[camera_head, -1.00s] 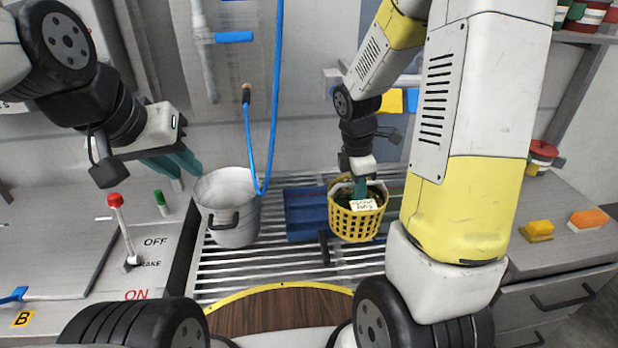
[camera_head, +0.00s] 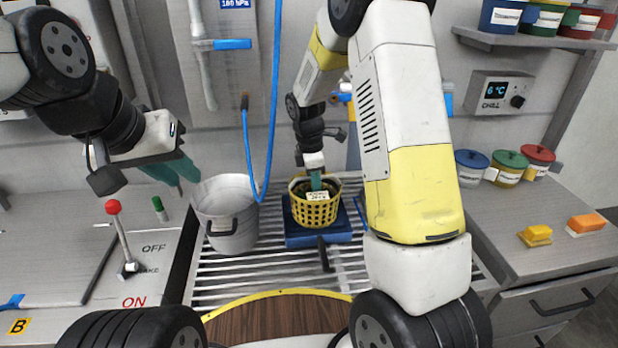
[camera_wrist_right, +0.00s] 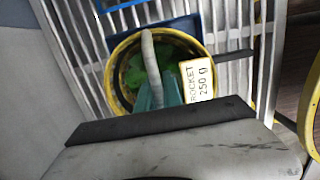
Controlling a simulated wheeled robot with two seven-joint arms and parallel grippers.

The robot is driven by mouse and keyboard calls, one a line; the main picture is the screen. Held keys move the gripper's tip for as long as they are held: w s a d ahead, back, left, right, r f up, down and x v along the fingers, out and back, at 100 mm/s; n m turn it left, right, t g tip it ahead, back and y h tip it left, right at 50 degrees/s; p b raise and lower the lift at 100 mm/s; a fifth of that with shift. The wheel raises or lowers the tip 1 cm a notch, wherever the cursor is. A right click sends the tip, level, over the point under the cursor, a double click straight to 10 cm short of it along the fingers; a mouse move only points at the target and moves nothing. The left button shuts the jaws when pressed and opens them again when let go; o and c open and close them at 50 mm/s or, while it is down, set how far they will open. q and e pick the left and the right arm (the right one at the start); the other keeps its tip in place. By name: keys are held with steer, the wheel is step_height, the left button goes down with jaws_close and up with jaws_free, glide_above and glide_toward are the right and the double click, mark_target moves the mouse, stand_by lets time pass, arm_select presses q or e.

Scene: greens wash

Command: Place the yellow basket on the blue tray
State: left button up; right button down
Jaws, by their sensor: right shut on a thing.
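The yellow basket (camera_head: 316,210) has a white label and holds green leaves. In the head view it is over the blue tray (camera_head: 300,235), within the tray's outline; whether it touches the tray I cannot tell. My right gripper (camera_head: 316,183) is shut on the basket's handle at its top. In the right wrist view, the basket (camera_wrist_right: 117,75) shows green leaves, a pale handle and a "ROCKET 250 g" label, with blue tray (camera_wrist_right: 125,28) edges behind it. My left gripper (camera_head: 172,172) hangs empty at the left, its teal fingers apart.
A grey metal bucket (camera_head: 228,222) stands on the slatted rack just left of the tray. A panel with a red-knobbed lever (camera_head: 122,240) is at the left. Yellow and orange blocks lie on the right counter.

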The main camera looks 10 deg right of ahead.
steer(key=shift+f, duration=0.55)
steer(key=shift+f, duration=0.1)
steer(key=c, duration=1.5)
jaws_free()
steer(key=r, duration=0.4)
steer(key=a+r, duration=0.1)
steer(key=r, duration=0.7)
steer(key=shift+a, duration=0.2)
steer(key=s+d+r+m+t+y, duration=0.1)
steer(key=s+r+m, duration=0.3)
steer(key=s, duration=0.4)
steer(key=s+d+r+m+t+y, duration=0.1)
steer(key=s+r+m+t, duration=0.2)
steer(key=s+m, duration=0.4)
steer(key=s+d+r+m+t+y, duration=0.1)
steer(key=s+r+m+t, duration=0.1)
steer(key=s+r+m, duration=0.3)
steer(key=s+m, duration=0.1)
steer(key=s, duration=0.3)
steer(key=shift+d+r+y, duration=0.3)
steer(key=shift+d+r, duration=0.05)
